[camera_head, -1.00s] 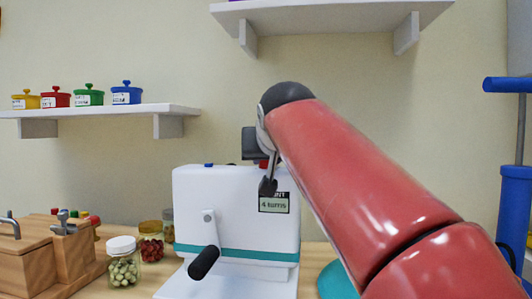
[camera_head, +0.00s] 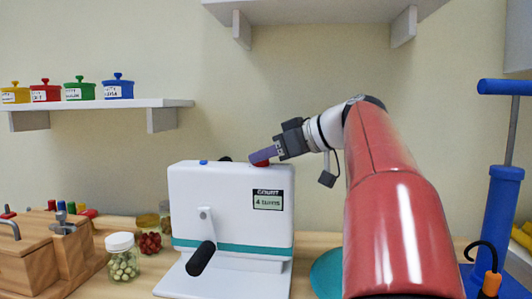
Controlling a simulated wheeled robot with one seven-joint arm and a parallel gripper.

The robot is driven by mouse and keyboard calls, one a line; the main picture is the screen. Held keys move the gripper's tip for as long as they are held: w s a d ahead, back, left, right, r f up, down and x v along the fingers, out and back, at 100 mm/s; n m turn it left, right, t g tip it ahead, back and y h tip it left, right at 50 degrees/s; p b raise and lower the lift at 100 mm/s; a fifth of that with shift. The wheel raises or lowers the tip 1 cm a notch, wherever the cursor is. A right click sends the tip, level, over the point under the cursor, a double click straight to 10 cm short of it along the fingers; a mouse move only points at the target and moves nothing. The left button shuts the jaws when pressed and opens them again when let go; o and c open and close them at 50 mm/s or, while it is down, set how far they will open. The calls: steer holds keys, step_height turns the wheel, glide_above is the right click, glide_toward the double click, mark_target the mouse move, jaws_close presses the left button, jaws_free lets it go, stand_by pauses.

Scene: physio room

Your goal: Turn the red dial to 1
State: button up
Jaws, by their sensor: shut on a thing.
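The white machine (camera_head: 190,222) with a teal stripe stands on the wooden counter. The red dial (camera_head: 261,163) is on its top, right of the middle, and only a small part of it shows. My gripper (camera_head: 264,156) reaches down to it from the upper right and is shut on it. The fingers hide most of the dial, so its setting cannot be read. A small panel (camera_head: 268,199) on the machine's front reads "COUNT" and "4 turns". A crank with a black handle (camera_head: 201,258) hangs on the front. A blue button (camera_head: 203,162) sits on top at the left.
Jars (camera_head: 123,258) and a wooden box (camera_head: 30,262) stand left of the machine. A teal round thing (camera_head: 327,272) lies to its right, partly behind my arm. A blue pump (camera_head: 502,220) stands far right. Shelves hang above.

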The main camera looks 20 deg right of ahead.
steer(key=shift+w+d+f+n+g+y, duration=0.1)
steer(key=shift+d+f+n+g+y, duration=0.05)
steer(key=shift+n+g+y, duration=0.45)
steer(key=o, duration=1)
steer(key=shift+v, duration=3.9)
